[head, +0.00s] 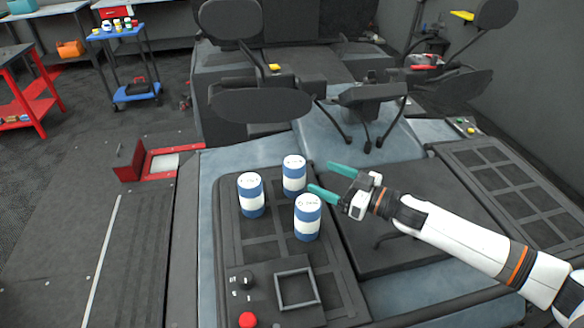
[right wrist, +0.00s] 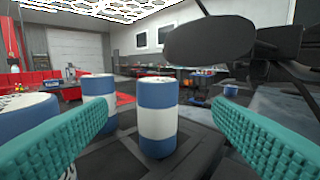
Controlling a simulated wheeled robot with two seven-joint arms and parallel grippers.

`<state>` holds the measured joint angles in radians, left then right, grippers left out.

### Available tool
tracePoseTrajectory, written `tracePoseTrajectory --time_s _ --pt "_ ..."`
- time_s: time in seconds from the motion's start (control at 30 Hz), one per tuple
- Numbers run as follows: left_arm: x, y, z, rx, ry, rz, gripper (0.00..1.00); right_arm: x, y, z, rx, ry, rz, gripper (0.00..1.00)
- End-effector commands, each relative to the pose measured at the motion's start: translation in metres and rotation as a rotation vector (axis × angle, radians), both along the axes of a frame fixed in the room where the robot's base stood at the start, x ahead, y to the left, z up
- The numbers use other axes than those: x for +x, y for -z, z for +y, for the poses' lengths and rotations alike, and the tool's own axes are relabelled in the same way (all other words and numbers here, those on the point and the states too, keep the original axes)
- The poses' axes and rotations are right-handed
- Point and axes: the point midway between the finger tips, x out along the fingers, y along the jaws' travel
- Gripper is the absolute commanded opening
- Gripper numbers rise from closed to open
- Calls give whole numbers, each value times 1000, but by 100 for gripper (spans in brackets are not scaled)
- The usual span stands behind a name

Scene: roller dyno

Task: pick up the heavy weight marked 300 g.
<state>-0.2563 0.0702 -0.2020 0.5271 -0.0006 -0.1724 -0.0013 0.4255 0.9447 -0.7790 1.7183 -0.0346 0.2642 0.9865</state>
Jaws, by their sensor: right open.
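Three blue-and-white cylindrical weights stand upright on the dark grid panel in the head view: a left one (head: 251,195), a back one (head: 294,175) and a front right one (head: 307,217). Their markings are too small to read, so I cannot tell which is the 300 g one. My right gripper (head: 325,178) is open and empty, just right of the back and front weights. In the right wrist view, one weight (right wrist: 158,117) stands upright ahead between the teal fingers (right wrist: 160,135), apart from them. Another weight (right wrist: 99,95) is behind the left finger, and a third (right wrist: 28,110) is partly hidden by it.
A square frame (head: 297,289) and a red button (head: 247,320) are on the panel in front of the weights. Dark flat pads (head: 253,105) on arms overhang the back. A blue cart (head: 125,60) stands far left.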

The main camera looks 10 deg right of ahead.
Motion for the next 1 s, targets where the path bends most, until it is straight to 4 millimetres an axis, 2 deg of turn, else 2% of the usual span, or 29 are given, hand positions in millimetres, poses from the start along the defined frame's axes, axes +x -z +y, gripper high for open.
tracePoseTrajectory --time_s 0.03,0.13,0.37,0.53,0.63,0.97,1.0 --pt "0 -8 0 0 0 0 36 8 -5 8 4 0 -2 75" --pt "0 -12 0 0 0 0 36 19 -4 19 2 1 -2 75" --pt "0 -18 0 0 0 -1 36 31 -3 31 1 1 1 75" --pt "0 -34 0 0 0 -1 36 46 -8 52 2 1 1 75" --pt "0 -36 0 0 0 -1 36 55 -7 61 2 1 -1 75" --pt "0 -36 0 0 0 -1 36 61 -3 67 -1 1 1 75" --pt "0 -36 0 0 0 -1 36 61 -3 67 -1 1 1 72"
